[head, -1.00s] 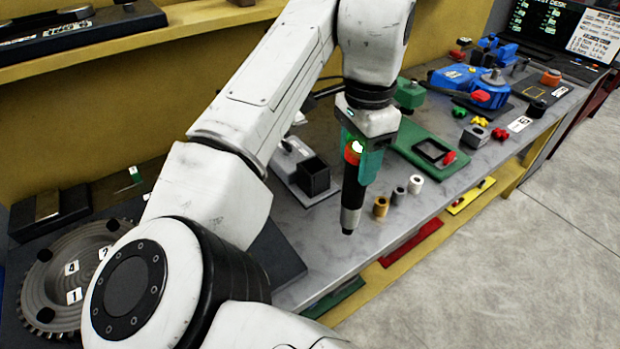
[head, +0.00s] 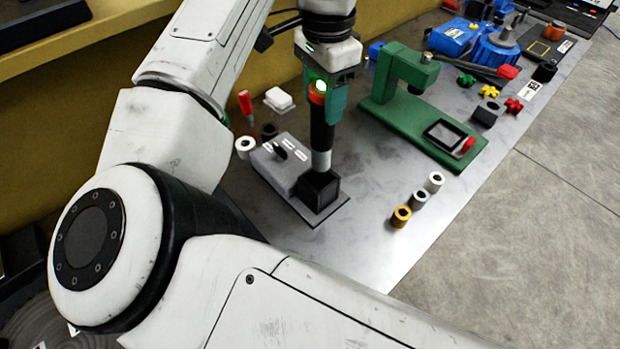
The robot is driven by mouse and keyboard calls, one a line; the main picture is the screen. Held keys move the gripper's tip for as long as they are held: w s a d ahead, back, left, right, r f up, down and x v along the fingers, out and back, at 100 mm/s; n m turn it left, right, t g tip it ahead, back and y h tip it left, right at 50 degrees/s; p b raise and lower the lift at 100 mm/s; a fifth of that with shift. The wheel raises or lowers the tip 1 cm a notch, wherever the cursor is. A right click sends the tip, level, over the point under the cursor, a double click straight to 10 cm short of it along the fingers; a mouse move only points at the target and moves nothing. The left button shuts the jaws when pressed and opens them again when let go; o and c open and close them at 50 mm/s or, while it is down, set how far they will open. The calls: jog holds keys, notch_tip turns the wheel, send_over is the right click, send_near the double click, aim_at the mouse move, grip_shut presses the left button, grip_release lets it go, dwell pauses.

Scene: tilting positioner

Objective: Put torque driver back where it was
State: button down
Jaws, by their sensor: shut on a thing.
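The torque driver (head: 322,135) has a black body, an orange collar and a silver lower end, and it hangs nearly upright. My gripper (head: 320,94), with green fingers, is shut on its upper part. The driver's silver end meets the top of a square black socket (head: 319,190) on a grey stand (head: 267,163). I cannot tell how far the tip is inside the socket, as its lowest part is hidden there.
A green press fixture (head: 398,115) stands right of the stand. Gold (head: 401,216), grey and white rings lie in front of it. A white ring (head: 245,146) and a red-handled tool (head: 247,106) are left of the stand.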

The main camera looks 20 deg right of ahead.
aim_at(321, 140)
jog(key=shift+w+f, duration=0.2)
jog(key=shift+f, duration=0.1)
jog(key=shift+f+p, duration=0.95)
jog(key=shift+f, duration=3.7)
jog(key=shift+c, duration=2.3)
grip_release()
jog(key=shift+f, duration=0.15)
notch_tip(321, 140, up, 12)
jog(key=shift+r+b, duration=0.15)
jog(key=shift+b, duration=1.05)
